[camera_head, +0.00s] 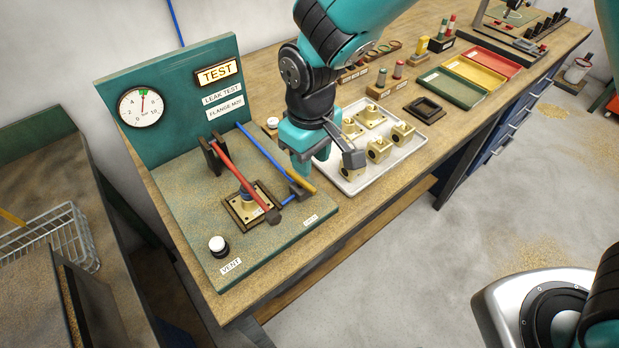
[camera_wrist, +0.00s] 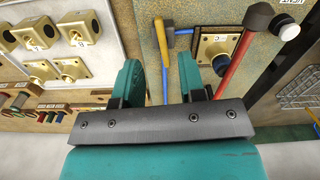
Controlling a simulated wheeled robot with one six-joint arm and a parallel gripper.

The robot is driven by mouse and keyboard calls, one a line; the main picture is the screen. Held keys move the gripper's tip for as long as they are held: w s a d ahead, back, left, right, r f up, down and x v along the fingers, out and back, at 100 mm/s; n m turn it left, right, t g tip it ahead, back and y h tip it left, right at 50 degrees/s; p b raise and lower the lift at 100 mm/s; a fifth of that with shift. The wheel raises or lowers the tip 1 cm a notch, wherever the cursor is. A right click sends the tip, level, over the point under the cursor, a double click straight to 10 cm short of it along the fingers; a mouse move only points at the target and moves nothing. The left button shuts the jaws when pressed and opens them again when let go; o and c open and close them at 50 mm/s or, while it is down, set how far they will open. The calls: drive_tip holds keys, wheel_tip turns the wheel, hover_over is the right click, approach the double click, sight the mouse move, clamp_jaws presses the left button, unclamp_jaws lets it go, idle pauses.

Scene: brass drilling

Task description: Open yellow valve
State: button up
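The yellow valve handle (camera_head: 300,180) is a slim bar at the right part of the green test stand, in line with a blue pipe (camera_head: 262,149). In the wrist view the yellow handle (camera_wrist: 159,38) lies just past my fingertips, with the blue pipe (camera_wrist: 165,85) seen through the gap between the fingers. My gripper (camera_head: 318,164) hangs above and beside the handle. It is open and empty, its two teal fingers apart; the wrist view also shows this gripper (camera_wrist: 160,67). I cannot tell the exact height between fingers and handle.
A red lever (camera_head: 238,180) crosses over a brass flange (camera_head: 258,203) left of the yellow handle. A white tray (camera_head: 357,187) of brass parts stands close on the right. A gauge (camera_head: 141,107) and a white-topped vent knob (camera_head: 217,244) are on the stand.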

sight(311, 187)
wheel_tip(311, 187, down, 8)
drive_tip(key=shift+r+p, duration=0.1)
drive_tip(key=shift+p, duration=0.45)
